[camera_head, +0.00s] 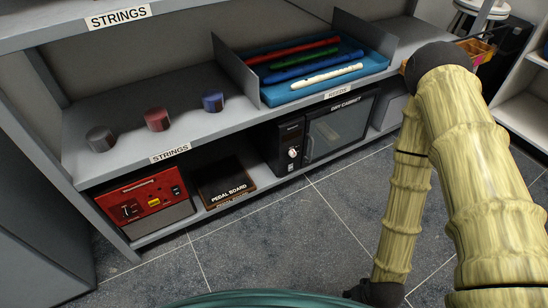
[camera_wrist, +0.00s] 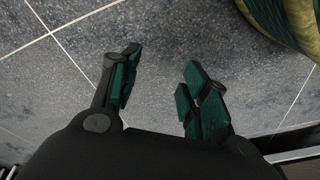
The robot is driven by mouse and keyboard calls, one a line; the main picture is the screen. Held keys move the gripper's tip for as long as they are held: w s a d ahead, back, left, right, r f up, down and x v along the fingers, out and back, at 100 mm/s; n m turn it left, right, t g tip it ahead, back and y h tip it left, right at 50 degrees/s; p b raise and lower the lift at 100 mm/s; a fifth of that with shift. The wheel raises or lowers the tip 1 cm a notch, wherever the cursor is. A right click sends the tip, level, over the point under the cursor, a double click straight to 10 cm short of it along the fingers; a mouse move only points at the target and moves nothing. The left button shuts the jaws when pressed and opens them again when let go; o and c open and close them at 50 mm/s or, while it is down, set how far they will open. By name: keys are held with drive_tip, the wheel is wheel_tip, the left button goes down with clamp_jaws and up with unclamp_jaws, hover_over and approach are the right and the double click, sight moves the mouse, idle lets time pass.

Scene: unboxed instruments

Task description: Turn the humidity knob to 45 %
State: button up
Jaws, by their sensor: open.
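The dry cabinet (camera_head: 340,128) stands on the lower shelf, with a dark glass door and a "DRY CABINET" label on top. Its black control panel (camera_head: 289,145) is at its left side. A small pale knob (camera_head: 293,153) sits on that panel; its scale and setting are too small to read. My gripper (camera_wrist: 158,92) is open and empty in the wrist view, with bare floor beyond its dark green fingertips. In the head view my arm hangs down on the right, and its end is low near the floor, well apart from the cabinet.
On the upper shelf are three small cylinders (camera_head: 157,119) and a blue tray (camera_head: 325,78) of flute-like instruments. A red amplifier (camera_head: 146,202) and a pedal board (camera_head: 225,184) sit left of the cabinet. The tiled floor (camera_head: 300,225) before the shelf is clear.

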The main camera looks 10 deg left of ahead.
drive_tip(key=w+a+f+n+t+y+b, duration=0.15)
drive_tip(key=w+a+t, duration=0.25)
drive_tip(key=w, duration=1)
drive_tip(key=n+t+y+b, duration=0.3)
drive_tip(key=n+t+y, duration=0.5)
drive_tip(key=t, duration=0.1)
approach(294, 155)
drive_tip(key=shift+m, duration=0.25)
drive_tip(key=b+x, duration=0.1)
drive_tip(key=x, duration=0.1)
drive_tip(key=b+x, duration=0.1)
drive_tip(key=x, duration=0.2)
drive_tip(key=b+x, duration=0.1)
drive_tip(key=x, duration=0.1)
drive_tip(key=shift+w+a+f+b, duration=0.15)
drive_tip(key=shift+f+b, duration=0.15)
drive_tip(key=shift+b, duration=0.05)
drive_tip(key=shift+w+a+r, duration=0.15)
drive_tip(key=shift+w+a, duration=0.2)
drive_tip(key=shift+w, duration=0.15)
clamp_jaws()
